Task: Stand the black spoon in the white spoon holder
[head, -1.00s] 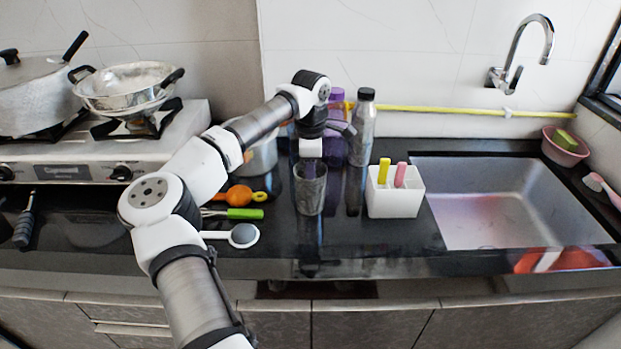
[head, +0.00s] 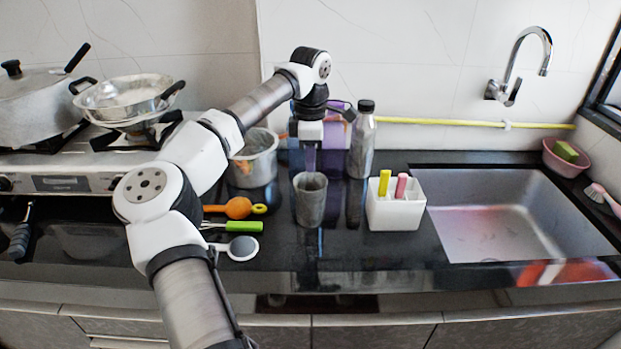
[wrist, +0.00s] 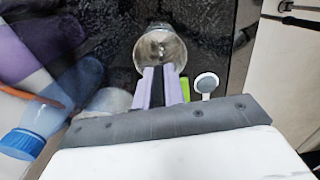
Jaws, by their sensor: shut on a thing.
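The white spoon holder (head: 393,213) stands on the black counter, left of the sink. A yellow handle (head: 384,183) and a pink handle (head: 401,186) stick up from it. My gripper (head: 310,160) points down near the grey cup (head: 310,200), left of the holder. In the wrist view its lavender fingers (wrist: 160,90) are shut on a dark strip, the black spoon (wrist: 158,88). The spoon's lower part cannot be made out in the head view. The round cup (wrist: 160,48) shows beyond the fingertips in the wrist view.
A metal pot (head: 253,163), purple containers (head: 335,140) and a capped bottle (head: 362,142) stand behind. An orange scoop (head: 237,208), green-handled tool (head: 243,227) and white tool with a grey disc (head: 241,248) lie left. The sink (head: 500,210) is right of the holder.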

